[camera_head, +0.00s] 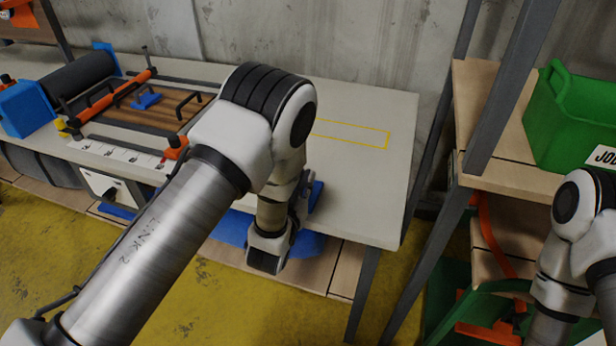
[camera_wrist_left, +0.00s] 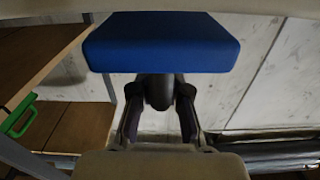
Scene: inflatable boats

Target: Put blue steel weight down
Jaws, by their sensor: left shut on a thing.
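The blue steel weight (camera_wrist_left: 160,42) is a flat blue block with a dark stem, large in the left wrist view. My left gripper (camera_wrist_left: 160,98) is shut on the dark stem, with the block beyond the fingertips. In the head view a blue edge of the weight (camera_head: 316,196) shows beside my left gripper (camera_head: 301,197), near the front edge of the white-topped table (camera_head: 370,190). My left arm hides most of the gripper and weight there. I cannot tell whether the weight touches the table. My right arm shows at the right; its gripper is out of view.
A yellow outlined rectangle (camera_head: 350,134) marks a clear part of the tabletop behind my left arm. A wooden-bed fixture (camera_head: 150,108) with orange and black bars stands at the left. A green crate (camera_head: 575,120) sits on a wooden shelf at the right. A metal post (camera_head: 510,85) rises between.

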